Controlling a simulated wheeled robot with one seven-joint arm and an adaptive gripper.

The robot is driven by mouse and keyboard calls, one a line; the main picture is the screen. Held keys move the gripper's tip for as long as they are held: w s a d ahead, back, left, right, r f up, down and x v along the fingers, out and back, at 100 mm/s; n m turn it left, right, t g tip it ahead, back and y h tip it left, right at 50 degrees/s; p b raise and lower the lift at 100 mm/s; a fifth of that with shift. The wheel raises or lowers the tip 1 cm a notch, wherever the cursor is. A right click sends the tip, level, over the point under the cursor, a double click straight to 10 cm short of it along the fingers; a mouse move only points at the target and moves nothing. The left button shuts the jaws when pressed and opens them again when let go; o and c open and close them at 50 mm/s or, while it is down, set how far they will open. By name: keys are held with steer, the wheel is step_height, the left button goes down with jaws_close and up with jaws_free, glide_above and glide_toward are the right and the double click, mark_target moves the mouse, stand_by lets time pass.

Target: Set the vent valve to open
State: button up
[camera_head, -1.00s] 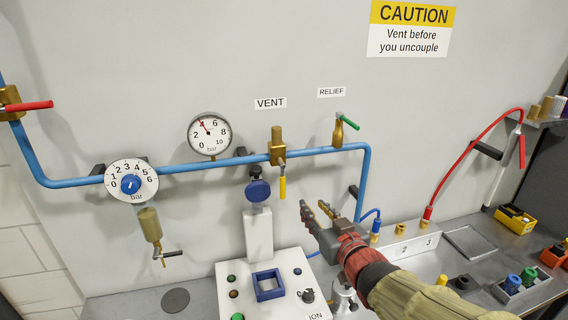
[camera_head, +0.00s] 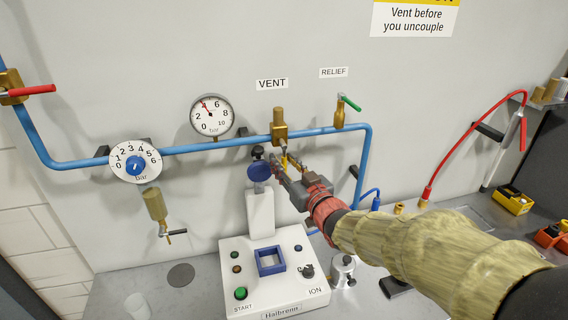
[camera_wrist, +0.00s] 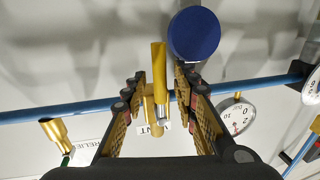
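The vent valve is a brass body (camera_head: 279,124) on the blue pipe, under the VENT label (camera_head: 272,84). Its yellow lever (camera_head: 284,162) hangs down from it, across the line of the pipe. In the wrist view the yellow lever (camera_wrist: 159,70) stands between my two fingers, with visible gaps on both sides. My gripper (camera_head: 283,168) is at the lever in the head view; it also shows in the wrist view (camera_wrist: 156,85), open around the lever and not closed on it. The fingers partly hide the lever's lower end in the head view.
A dark blue round pad (camera_wrist: 194,34) on a white column is close beside my fingers. The relief valve (camera_head: 339,117) with a green lever is to the right. A pressure gauge (camera_head: 212,116) reads about 4 bar. A white control box (camera_head: 290,281) stands below.

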steer(key=shift+c, duration=1.3)
steer(key=c, duration=0.4)
jaws_close()
